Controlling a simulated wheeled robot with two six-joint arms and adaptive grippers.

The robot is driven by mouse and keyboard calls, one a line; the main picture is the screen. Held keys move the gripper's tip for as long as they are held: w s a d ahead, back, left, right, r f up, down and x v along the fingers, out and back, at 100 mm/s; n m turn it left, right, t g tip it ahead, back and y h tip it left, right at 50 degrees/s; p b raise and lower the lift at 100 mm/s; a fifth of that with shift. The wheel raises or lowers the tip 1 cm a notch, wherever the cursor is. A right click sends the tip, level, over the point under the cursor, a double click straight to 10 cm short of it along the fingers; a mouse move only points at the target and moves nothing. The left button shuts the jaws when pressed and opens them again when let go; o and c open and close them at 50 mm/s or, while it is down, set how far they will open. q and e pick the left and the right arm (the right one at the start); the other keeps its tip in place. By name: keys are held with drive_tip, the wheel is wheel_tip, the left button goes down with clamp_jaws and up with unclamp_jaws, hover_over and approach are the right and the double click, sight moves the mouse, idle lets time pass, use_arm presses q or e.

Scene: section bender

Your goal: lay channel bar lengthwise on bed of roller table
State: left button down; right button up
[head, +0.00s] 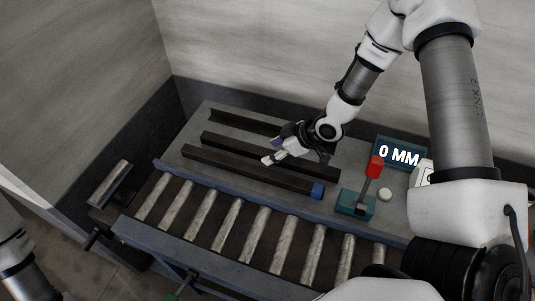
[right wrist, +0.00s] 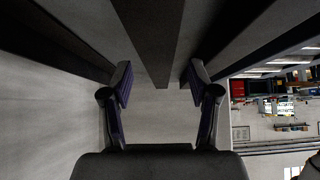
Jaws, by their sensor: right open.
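Three dark bars lie side by side on the grey shelf behind the roller table: a back bar (head: 228,119), a middle bar (head: 222,143) and a front bar (head: 240,172) with a blue right end. I cannot tell surely which is the channel bar. The roller table's bed (head: 222,226) holds a row of bare metal rollers. My right gripper (head: 274,151) is open over the middle bar. In the right wrist view its fingers (right wrist: 158,86) stand apart on either side of a dark bar (right wrist: 155,35), with nothing gripped. My left gripper is out of view.
A teal box with a red-handled lever (head: 373,168) stands right of the bars, near a display reading 0 MM (head: 399,153). A separate roller (head: 109,184) sits at the table's left end. Walls close in the back and left.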

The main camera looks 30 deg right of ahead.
sight(267, 152)
drive_tip(key=x, duration=0.3)
drive_tip(key=shift+w, duration=0.15)
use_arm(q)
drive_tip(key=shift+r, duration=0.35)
use_arm(e)
drive_tip(key=shift+r, duration=0.1)
clamp_jaws()
